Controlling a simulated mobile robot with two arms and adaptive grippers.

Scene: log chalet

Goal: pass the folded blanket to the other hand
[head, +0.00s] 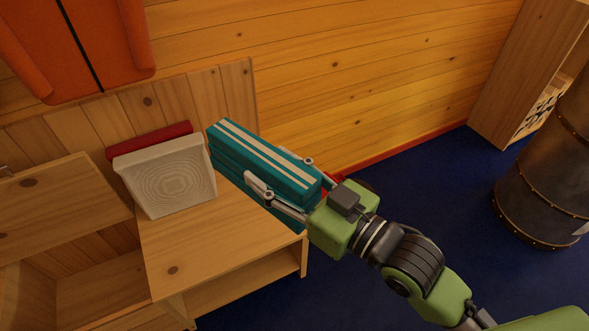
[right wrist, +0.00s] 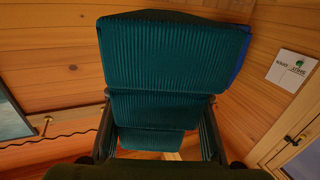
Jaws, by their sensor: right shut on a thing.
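The folded blanket (head: 262,155) is a thick teal bundle with cream stripes along its top. My right gripper (head: 278,173) comes in from the lower right and is shut on the blanket's near end, one finger on each side. The far end points up and left, above the low wooden cabinet; I cannot tell whether the blanket touches it. In the right wrist view the ribbed teal folds of the blanket (right wrist: 175,55) fill the middle, between the fingers of the gripper (right wrist: 160,98). My left gripper is not in view.
A pale square object (head: 170,178) with a ringed pattern stands on the wooden cabinet (head: 190,255), before a red item (head: 150,140). An orange garment or seat (head: 85,45) is at upper left. A dark riveted barrel shape (head: 545,175) stands right. Blue floor (head: 430,200) is clear between.

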